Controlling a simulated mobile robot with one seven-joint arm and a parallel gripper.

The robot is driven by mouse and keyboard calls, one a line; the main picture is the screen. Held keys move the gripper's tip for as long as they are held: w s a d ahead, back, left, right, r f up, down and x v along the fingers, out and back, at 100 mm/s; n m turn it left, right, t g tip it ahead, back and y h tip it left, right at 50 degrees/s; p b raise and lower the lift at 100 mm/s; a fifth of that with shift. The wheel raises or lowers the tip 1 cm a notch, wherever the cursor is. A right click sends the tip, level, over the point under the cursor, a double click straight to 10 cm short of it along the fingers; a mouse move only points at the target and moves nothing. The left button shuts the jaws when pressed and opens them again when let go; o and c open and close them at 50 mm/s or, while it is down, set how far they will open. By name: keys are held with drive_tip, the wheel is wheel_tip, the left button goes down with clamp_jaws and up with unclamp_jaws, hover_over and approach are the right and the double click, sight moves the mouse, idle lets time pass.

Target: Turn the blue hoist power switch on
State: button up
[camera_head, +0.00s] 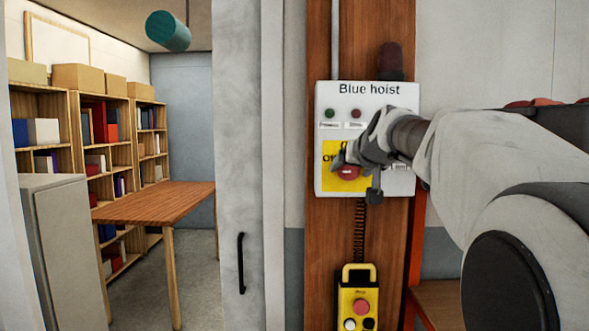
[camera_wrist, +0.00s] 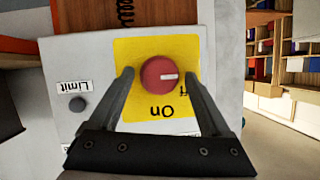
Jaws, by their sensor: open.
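The white control box labelled "Blue hoist" (camera_head: 329,100) is mounted on a wooden board. Its red rotary switch (camera_wrist: 151,76) sits on a yellow plate (camera_wrist: 130,48) marked "On" and, partly hidden, "Off". In the wrist view the switch's white mark points right, towards the "Off" lettering, and "On" reads upside down below it. My gripper (camera_wrist: 159,72) is open, with one finger on each side of the switch. I cannot tell whether the fingers touch it. In the head view my gripper (camera_head: 356,180) partly covers the switch and the plate.
A yellow pendant (camera_head: 346,303) with several buttons hangs below the box on a coiled cable. A black knob marked "Limit" (camera_wrist: 77,104) is beside the yellow plate. A door with a black handle (camera_head: 241,262) and a wooden table (camera_head: 160,202) are to the left.

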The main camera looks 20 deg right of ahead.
drive_tip(key=shift+c, duration=0.4)
clamp_jaws()
drive_tip(key=shift+b, duration=0.35)
drive_tip(key=m+b, duration=0.1)
drive_tip(key=y+b, duration=0.1)
drive_tip(key=b, duration=0.1)
drive_tip(key=shift+d+f+m+t, duration=0.1)
drive_tip(key=shift+f+m+t, duration=0.2)
drive_tip(key=shift+m, duration=0.1)
drive_tip(key=m+t+y+b, duration=0.1)
drive_tip(key=m+b, duration=0.1)
drive_tip(key=b, duration=0.1)
drive_tip(key=m+y+b, duration=0.1)
drive_tip(key=m+b, duration=0.1)
drive_tip(key=b, duration=0.1)
drive_tip(key=shift+s+d+f+m+t+y+b, duration=0.1)
drive_tip(key=shift+d+f+m+t+y+b, duration=0.05)
drive_tip(key=shift+m+t+y+b, duration=0.2)
drive_tip(key=m+t+b, duration=0.1)
drive_tip(key=m+b, duration=0.1)
drive_tip(key=m+t+y+b, duration=0.1)
drive_tip(key=m+b, duration=0.1)
drive_tip(key=shift+f+b, duration=0.15)
drive_tip(key=shift+b, duration=0.2)
drive_tip(key=shift+m+t+b, duration=0.65)
drive_tip(key=shift+m+b, duration=0.65)
drive_tip(key=shift+m, duration=0.45)
